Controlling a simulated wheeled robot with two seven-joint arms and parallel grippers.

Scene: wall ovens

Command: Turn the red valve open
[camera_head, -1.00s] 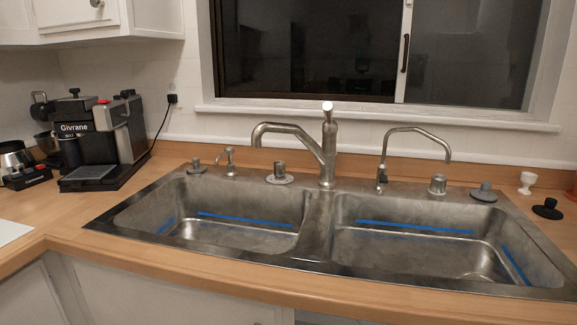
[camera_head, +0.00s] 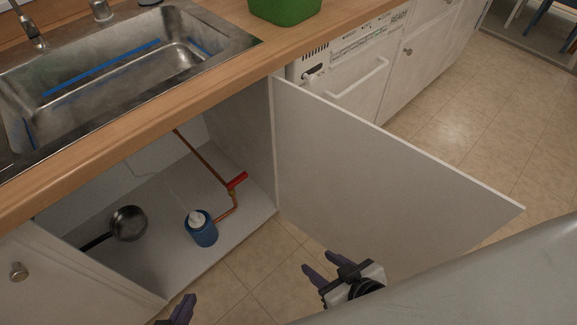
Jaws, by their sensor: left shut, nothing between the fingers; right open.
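The red valve handle (camera_head: 237,181) sits on a copper pipe (camera_head: 234,207) inside the open cabinet under the sink, near its right wall. A blue bottle with a white top (camera_head: 202,231) stands on the cabinet floor, left of and in front of the valve. My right gripper (camera_head: 319,262) is open and empty, outside the cabinet, below and right of the valve, in front of the open door. My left gripper (camera_head: 188,301) is shut and empty at the bottom edge, near the cabinet's front; only its tip shows. Neither gripper touches the valve.
The white cabinet door (camera_head: 375,185) stands open to the right of the opening. A dark pan (camera_head: 129,223) lies in the cabinet's left part. The wooden counter edge (camera_head: 150,118) overhangs the opening. A green container (camera_head: 285,10) sits on the counter. Tiled floor (camera_head: 450,105) is clear at right.

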